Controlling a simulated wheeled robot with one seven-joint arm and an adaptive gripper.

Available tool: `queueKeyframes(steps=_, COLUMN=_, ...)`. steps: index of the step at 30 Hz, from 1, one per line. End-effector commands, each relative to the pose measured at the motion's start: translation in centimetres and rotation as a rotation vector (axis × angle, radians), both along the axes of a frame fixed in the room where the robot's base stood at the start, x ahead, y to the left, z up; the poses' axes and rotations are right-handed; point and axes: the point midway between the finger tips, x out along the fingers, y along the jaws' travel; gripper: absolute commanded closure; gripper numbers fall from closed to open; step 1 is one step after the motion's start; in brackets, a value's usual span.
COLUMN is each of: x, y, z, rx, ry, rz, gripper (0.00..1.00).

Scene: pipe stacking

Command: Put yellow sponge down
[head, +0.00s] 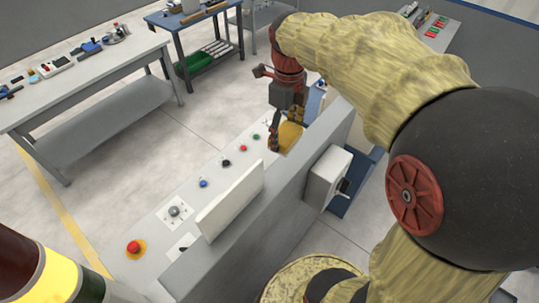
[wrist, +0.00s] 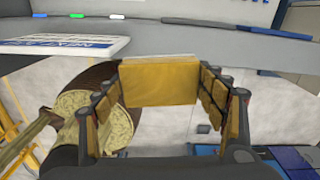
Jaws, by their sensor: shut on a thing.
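The yellow sponge (head: 290,137) is at the far end of the grey control console (head: 150,222), beyond the green button, in the head view. My gripper (head: 286,128) is shut on it, with fingers on either side. In the wrist view the sponge (wrist: 160,84) appears as a yellow block between the fingers of my gripper (wrist: 160,90). I cannot tell whether the sponge touches the console top.
The console carries a red stop button (head: 134,247), a round dial (head: 175,211), several small buttons and an upright pale panel (head: 231,203). A grey workbench (head: 85,78) with tools stands at left. A blue-framed table (head: 195,15) stands behind. Floor between them is clear.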

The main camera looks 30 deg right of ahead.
Motion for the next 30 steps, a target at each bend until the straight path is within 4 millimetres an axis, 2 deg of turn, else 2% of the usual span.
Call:
queueKeyframes(steps=1, x=0.2, y=0.4, z=0.7, rx=-0.004, ry=-0.007, rz=-0.013, gripper=0.49)
queueKeyframes(steps=5, x=0.5, y=0.8, z=1.2, rx=-0.009, ry=-0.017, rz=-0.034, gripper=0.49)
queueKeyframes(steps=15, x=0.4, y=0.7, z=0.5, rx=-0.009, ry=-0.015, rz=-0.035, gripper=0.49)
queueKeyframes(steps=19, x=0.4, y=0.8, z=-1.7, rx=-0.008, ry=-0.011, rz=-0.034, gripper=0.49)
queueKeyframes(steps=30, x=0.3, y=0.7, z=-10.3, rx=-0.009, ry=-0.013, rz=-0.034, gripper=0.49)
